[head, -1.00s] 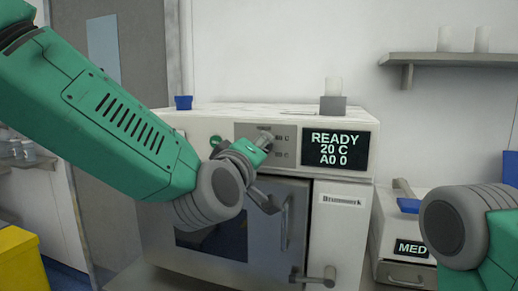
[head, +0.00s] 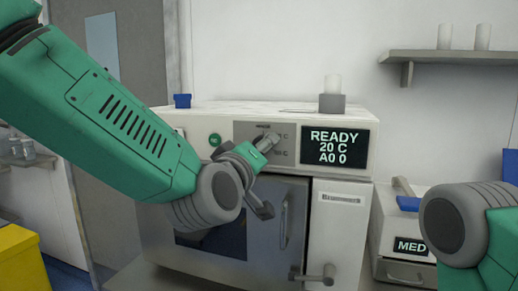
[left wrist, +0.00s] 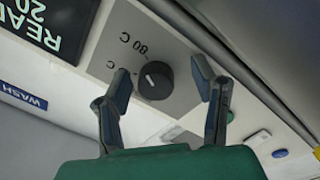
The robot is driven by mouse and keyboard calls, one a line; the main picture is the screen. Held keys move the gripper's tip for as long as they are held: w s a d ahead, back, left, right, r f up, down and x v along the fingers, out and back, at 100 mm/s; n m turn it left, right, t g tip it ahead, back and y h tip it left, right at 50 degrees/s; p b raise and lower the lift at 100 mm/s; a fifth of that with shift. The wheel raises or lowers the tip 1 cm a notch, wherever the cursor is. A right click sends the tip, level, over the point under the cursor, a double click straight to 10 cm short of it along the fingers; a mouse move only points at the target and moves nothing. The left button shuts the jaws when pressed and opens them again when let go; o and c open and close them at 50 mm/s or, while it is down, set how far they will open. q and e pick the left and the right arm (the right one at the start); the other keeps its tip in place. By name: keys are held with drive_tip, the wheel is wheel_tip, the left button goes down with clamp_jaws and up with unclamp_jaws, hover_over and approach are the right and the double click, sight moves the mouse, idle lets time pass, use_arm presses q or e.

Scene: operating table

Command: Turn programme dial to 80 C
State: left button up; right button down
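The programme dial (left wrist: 153,80) is a round black knob with a white mark, on a grey panel of the steriliser. The "80 C" label (left wrist: 133,43) sits beside it in the left wrist view; a second label is partly hidden by a finger. My left gripper (left wrist: 161,78) is open, with one finger on each side of the dial; I cannot tell whether either touches it. In the head view my left gripper covers the dial. The display (head: 336,147) reads "READY 20 C A0 0". My right gripper is out of view.
The steriliser's closed door (head: 258,190) and its handle lie below the gripper. A green button (head: 214,140) is left of the panel. A small blue container (head: 182,101) and a grey block (head: 332,103) stand on top. A "MED" unit (head: 397,235) stands at right.

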use_arm(q)
drive_tip(key=shift+w+r, duration=0.1)
drive_tip(key=shift+r, duration=0.05)
drive_tip(key=v, duration=1.2)
drive_tip(key=shift+f, duration=0.2)
drive_tip(key=shift+d, duration=0.1)
